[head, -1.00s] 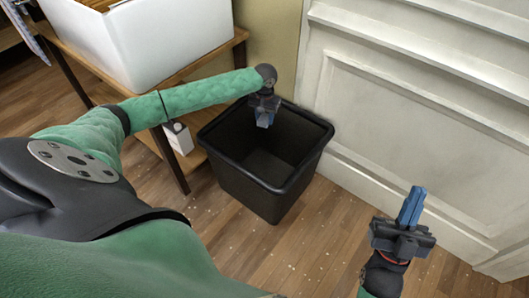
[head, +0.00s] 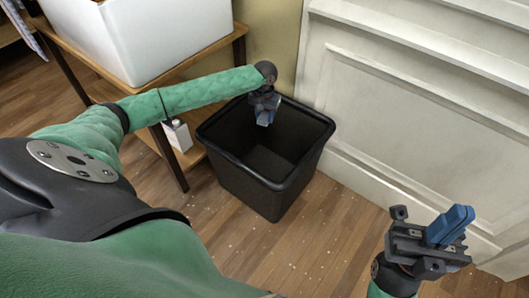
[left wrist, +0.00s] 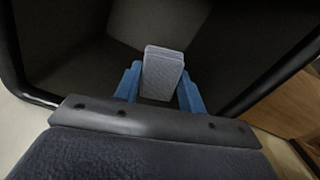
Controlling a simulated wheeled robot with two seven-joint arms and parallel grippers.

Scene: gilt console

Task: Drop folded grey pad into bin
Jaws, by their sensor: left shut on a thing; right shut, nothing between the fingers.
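The folded grey pad (left wrist: 162,73) is between the blue fingers of my left gripper (left wrist: 158,88) in the left wrist view, with the dark inside of the bin around it. In the head view my left gripper (head: 265,118) points down over the back part of the black bin (head: 248,185), and the pad is hard to make out there. The bin stands upright on the floor, and its visible bottom looks empty. My right gripper (head: 451,225) is shut and empty, well to the right of the bin.
A wooden shelf table (head: 185,74) with a white box (head: 150,40) on top stands left of the bin. A small white box (head: 178,135) is on its lower shelf. A white panelled wall (head: 420,110) rises behind and right. Floor in front is clear.

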